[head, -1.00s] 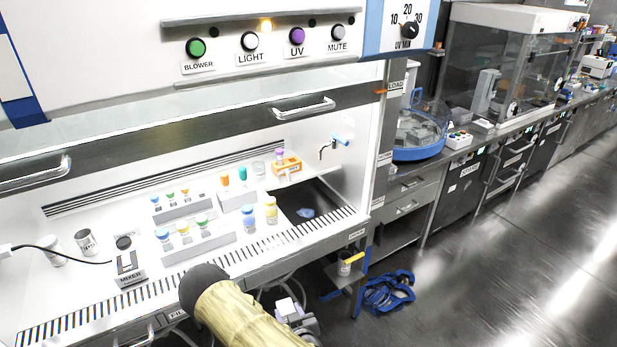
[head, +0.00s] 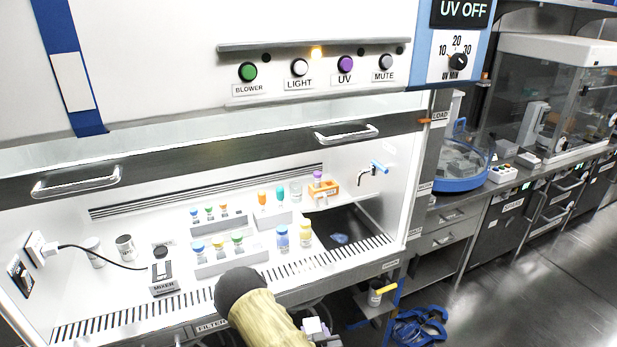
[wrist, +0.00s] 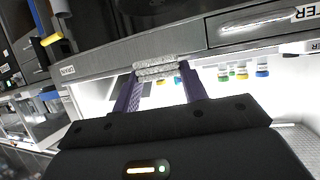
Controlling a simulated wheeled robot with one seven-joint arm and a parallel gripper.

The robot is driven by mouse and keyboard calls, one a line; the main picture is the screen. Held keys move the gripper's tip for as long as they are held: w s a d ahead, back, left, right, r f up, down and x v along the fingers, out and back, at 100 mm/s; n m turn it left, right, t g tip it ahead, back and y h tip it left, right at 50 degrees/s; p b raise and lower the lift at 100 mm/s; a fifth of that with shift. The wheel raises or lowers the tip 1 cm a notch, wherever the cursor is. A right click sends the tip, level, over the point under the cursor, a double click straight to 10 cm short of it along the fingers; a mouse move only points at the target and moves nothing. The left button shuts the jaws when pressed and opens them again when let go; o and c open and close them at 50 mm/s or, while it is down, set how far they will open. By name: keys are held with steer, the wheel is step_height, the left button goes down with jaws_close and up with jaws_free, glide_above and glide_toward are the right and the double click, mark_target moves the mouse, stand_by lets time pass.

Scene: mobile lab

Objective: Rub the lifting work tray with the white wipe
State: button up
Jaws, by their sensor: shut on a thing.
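In the wrist view my gripper (wrist: 160,72) has its purple fingers closed on the white wipe (wrist: 156,70), a folded, grey-white textured pad. They are outside the cabinet, close to its front edge. In the head view my arm crosses the bottom and the wipe cannot be made out. I take the lifting work tray to be the white work surface (head: 215,284) inside the open cabinet, behind a slotted front grille. A dark recess (head: 362,222) opens at its right, with a pale blue patch (head: 340,239) in it. The wipe is apart from the work surface.
Racks of capped vials (head: 232,257), two taller bottles (head: 282,237), a mixer (head: 163,274) with a cord and an orange rack (head: 322,190) stand inside the cabinet. The raised sash (head: 230,155) hangs above the opening. A blue-handled tap (head: 377,168) is at right.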

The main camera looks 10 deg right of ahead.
steer(key=w+r+m+h, duration=0.3)
steer(key=w+r, duration=0.2)
steer(key=r, duration=0.7)
steer(key=shift+r+g+h, duration=0.3)
steer(key=shift+w, duration=0.15)
